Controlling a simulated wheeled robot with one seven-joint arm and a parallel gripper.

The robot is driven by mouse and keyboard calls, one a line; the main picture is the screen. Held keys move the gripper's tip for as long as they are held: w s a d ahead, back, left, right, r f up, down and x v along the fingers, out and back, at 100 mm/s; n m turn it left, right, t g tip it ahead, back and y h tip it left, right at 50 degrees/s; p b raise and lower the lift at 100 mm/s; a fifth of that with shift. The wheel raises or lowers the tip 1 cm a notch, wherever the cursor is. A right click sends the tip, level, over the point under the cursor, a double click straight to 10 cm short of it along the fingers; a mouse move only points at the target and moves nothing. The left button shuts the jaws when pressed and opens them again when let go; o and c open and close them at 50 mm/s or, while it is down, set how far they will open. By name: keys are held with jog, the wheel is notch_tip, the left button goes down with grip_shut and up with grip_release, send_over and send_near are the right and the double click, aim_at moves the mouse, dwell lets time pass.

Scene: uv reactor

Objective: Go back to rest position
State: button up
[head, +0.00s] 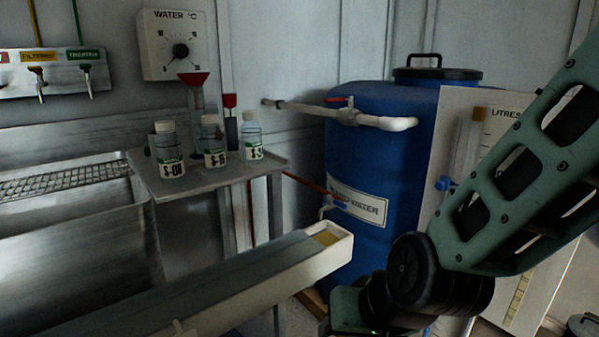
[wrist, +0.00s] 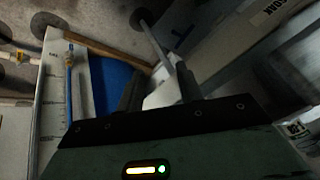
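My gripper (wrist: 159,84) shows in the wrist view with its two dark fingers apart and nothing between them. My green arm comes in from the right side of the head view and bends down at a black joint near the bottom. The fingers are not visible in the head view. In the wrist view the blue barrel (wrist: 108,82) and the white gauge panel (wrist: 52,100) lie to the left of the fingers.
In the head view, the blue barrel (head: 375,150) and LITRES panel (head: 458,105) stand close to my arm. A long pale trough (head: 290,280) runs across the front. Several sample bottles stand on a small shelf (head: 200,185). A metal sink (head: 75,225) is at left.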

jog(key=s+d+r+n+g+h+p, duration=0.1)
jog(key=s+d+r+n+g+h, duration=0.2)
jog(key=s, duration=0.4)
jog(key=s+d+r+n+g+p, duration=0.1)
jog(key=s+d+r+n+g, duration=0.1)
jog(key=s+d+n, duration=0.3)
notch_tip(320, 180, up, 24)
jog(key=m+p, duration=0.1)
jog(key=p, duration=2.2)
jog(key=shift+s+a, duration=0.2)
jog(key=shift+s, duration=0.25)
jog(key=shift+f, duration=0.1)
